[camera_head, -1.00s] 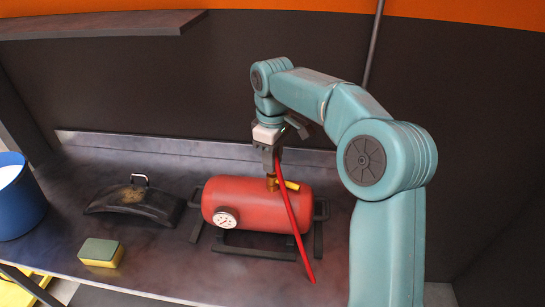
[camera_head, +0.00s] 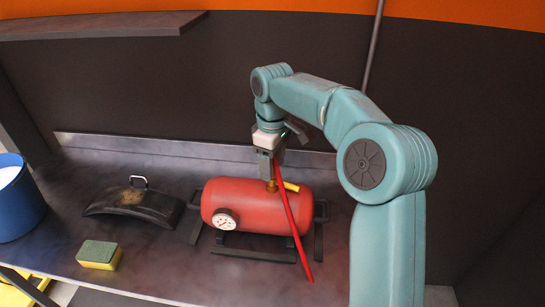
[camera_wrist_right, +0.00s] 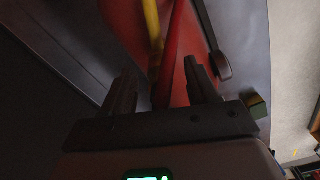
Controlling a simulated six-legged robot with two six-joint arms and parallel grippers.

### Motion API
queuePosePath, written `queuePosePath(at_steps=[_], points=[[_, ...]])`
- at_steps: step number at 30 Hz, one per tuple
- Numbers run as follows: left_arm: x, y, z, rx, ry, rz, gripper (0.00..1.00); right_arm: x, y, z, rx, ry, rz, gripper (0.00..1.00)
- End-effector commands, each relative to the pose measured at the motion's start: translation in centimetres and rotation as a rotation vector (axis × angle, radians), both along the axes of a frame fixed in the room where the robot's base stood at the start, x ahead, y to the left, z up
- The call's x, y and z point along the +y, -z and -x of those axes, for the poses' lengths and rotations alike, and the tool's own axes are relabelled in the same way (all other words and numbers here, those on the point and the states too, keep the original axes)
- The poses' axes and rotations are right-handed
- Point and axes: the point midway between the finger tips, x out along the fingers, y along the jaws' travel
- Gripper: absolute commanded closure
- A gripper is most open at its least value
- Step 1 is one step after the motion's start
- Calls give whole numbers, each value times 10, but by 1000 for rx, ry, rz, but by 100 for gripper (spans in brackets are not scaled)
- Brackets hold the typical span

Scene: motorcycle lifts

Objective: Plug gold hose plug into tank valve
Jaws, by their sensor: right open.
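The red tank (camera_head: 240,207) lies on its side on a dark stand on the bench, with a white gauge on its front. A brass valve (camera_head: 271,186) with a yellow handle (camera_head: 291,187) stands on its top. The red hose (camera_head: 291,222) runs from just under my right gripper (camera_head: 267,176) down across the tank's front. My right gripper is open, directly above the valve. In the right wrist view the hose (camera_wrist_right: 174,42) runs up from between its fingers (camera_wrist_right: 163,78), beside the yellow handle (camera_wrist_right: 152,25). The gold plug cannot be made out. My left gripper is not in view.
A black curved cover (camera_head: 132,203) with a handle and a yellow-green sponge (camera_head: 99,254) lie left of the tank. A blue bucket (camera_head: 18,202) stands at the far left. A dark shelf (camera_head: 100,25) hangs on the wall above.

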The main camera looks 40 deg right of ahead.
Motion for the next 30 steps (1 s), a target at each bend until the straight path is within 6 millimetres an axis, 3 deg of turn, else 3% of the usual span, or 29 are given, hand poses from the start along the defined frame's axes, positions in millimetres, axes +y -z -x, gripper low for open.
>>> queuePosePath(at_steps=[5,15,21,30], points=[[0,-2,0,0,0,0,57,0,-18,-1,-5,0,2,41],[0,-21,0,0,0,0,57,0,-103,-1,-4,0,1,41],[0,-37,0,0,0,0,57,0,-143,-1,-2,-1,0,41],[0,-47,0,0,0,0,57,0,-163,0,0,0,0,41]])
